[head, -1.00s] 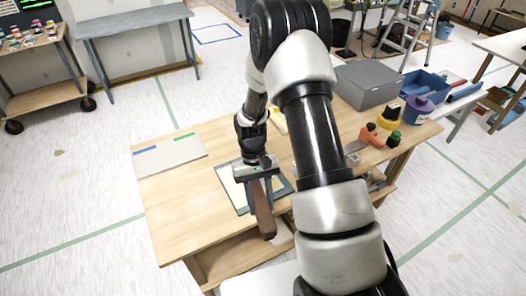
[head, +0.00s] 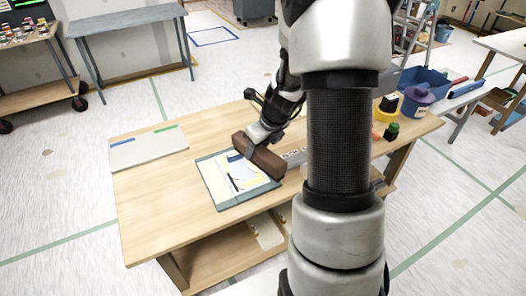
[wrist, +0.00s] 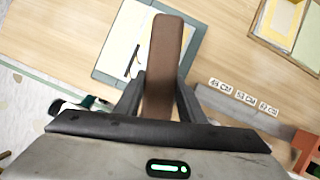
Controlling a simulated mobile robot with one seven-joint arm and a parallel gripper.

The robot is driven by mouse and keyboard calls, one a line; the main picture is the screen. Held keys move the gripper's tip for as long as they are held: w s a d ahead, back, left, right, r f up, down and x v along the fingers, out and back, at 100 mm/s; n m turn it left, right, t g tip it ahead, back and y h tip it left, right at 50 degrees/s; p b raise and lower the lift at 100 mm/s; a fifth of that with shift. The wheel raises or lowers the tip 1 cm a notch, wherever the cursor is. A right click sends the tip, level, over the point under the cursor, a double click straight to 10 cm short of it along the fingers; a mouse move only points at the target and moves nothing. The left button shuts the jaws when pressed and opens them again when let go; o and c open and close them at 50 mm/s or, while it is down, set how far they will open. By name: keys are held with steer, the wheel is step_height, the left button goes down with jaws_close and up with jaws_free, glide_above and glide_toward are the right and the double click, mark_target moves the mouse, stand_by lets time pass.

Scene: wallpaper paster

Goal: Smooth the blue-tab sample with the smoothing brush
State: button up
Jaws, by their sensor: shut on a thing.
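My gripper (head: 266,134) is shut on the smoothing brush, a brown block (head: 262,158). The brush also shows between the fingers in the wrist view (wrist: 165,65). In the head view it appears across the upper right of a grey-green board (head: 207,182). A pale sample (head: 247,178) with yellow patches and dark marks lies on this board. A small blue patch (head: 234,156) shows at the sample's upper edge. In the wrist view the sample (wrist: 118,52) is left of the brush and partly covered. I cannot tell whether the brush touches it.
A pale panel (head: 148,150) with blue and green strips lies at the table's left. A grey strip with centimetre labels (wrist: 240,104) lies right of the brush in the wrist view. A purple pot (head: 417,102) stands at the right. The table's front left is clear.

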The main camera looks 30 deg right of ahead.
steer(key=d+m, duration=0.1)
steer(key=d+m+h, duration=0.1)
steer(key=m, duration=0.1)
steer(key=shift+w+d+r+b, duration=0.1)
steer(key=shift+w+r+b, duration=0.05)
steer(key=shift+r+b, duration=0.2)
steer(key=shift+r, duration=0.1)
step_height(320, 180, down, 7)
steer(key=b, duration=0.4)
steer(key=shift+w+r+b, duration=0.15)
steer(key=shift+b, duration=0.2)
steer(key=shift+r, duration=0.15)
